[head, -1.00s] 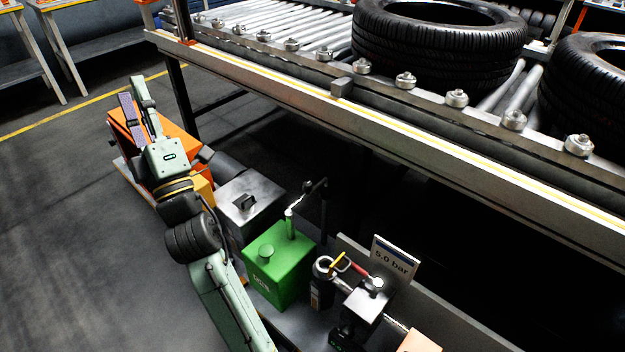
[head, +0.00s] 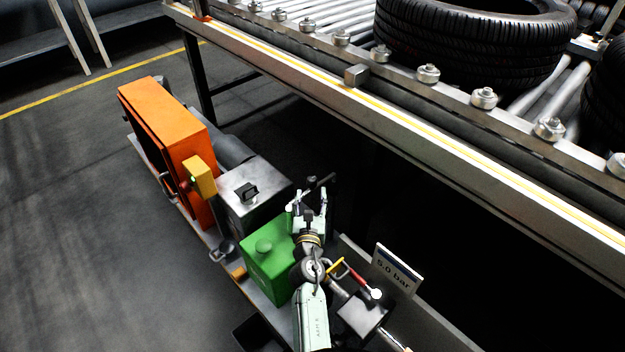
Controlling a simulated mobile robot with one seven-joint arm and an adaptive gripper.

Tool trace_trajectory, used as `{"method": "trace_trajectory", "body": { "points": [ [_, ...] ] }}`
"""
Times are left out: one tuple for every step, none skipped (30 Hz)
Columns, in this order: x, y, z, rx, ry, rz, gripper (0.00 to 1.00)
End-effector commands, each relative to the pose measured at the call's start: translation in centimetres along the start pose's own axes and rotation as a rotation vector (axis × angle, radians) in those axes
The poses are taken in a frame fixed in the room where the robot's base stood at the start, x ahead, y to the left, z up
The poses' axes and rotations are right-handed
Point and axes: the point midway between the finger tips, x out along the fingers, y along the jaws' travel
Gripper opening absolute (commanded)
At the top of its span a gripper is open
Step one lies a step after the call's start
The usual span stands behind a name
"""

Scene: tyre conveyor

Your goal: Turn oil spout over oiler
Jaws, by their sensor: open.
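The green oil can (head: 262,262) stands on the low platform, left of my gripper (head: 308,199). My gripper is open, with its two fingers apart and pointing up the picture toward the conveyor. It is at the spout area, by a thin dark arm (head: 319,183) that shows beyond the fingertips. My fingers and wrist hide most of the spout and the can's right side. I cannot tell whether a finger touches the spout. I cannot make out for certain which part is the oiler.
A grey metal box (head: 252,205) with a black knob and an orange cabinet (head: 165,140) stand to the left. A red-handled valve (head: 358,279) and a "5.0 bar" sign (head: 397,270) are close on the right. The conveyor rail (head: 440,160) runs behind; tyres (head: 470,50) lie on it.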

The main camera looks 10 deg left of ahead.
Motion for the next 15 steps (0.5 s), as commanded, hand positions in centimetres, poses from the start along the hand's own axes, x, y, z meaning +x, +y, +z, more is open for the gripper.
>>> {"method": "trace_trajectory", "body": {
  "points": [
    [1.2,0.0,0.2,0.001,-0.003,-0.001,0.47],
    [1.8,0.0,0.2,0.001,-0.002,-0.001,0.47],
    [2.5,0.0,0.1,0.002,-0.002,-0.001,0.47],
    [3.1,0.0,0.1,0.003,-0.002,-0.001,0.47],
    [3.6,0.0,0.1,0.004,-0.002,-0.001,0.47],
    [4.3,0.0,0.1,0.004,-0.002,-0.001,0.47],
    [4.7,0.0,0.1,0.004,-0.002,-0.001,0.47],
    [5.1,0.0,0.1,0.004,-0.002,-0.001,0.47],
    [5.6,0.0,0.0,0.003,-0.002,-0.001,0.47],
    [5.9,0.0,0.0,0.003,-0.001,-0.001,0.47],
    [6.2,0.0,0.0,0.003,-0.001,-0.001,0.47],
    [6.5,0.0,0.1,0.003,-0.001,-0.001,0.47],
    [6.7,0.0,0.1,0.003,-0.001,0.0,0.47],
    [6.8,0.0,0.1,0.003,-0.001,0.0,0.47],
    [6.9,0.0,0.1,0.003,-0.001,0.0,0.47]
  ]
}}
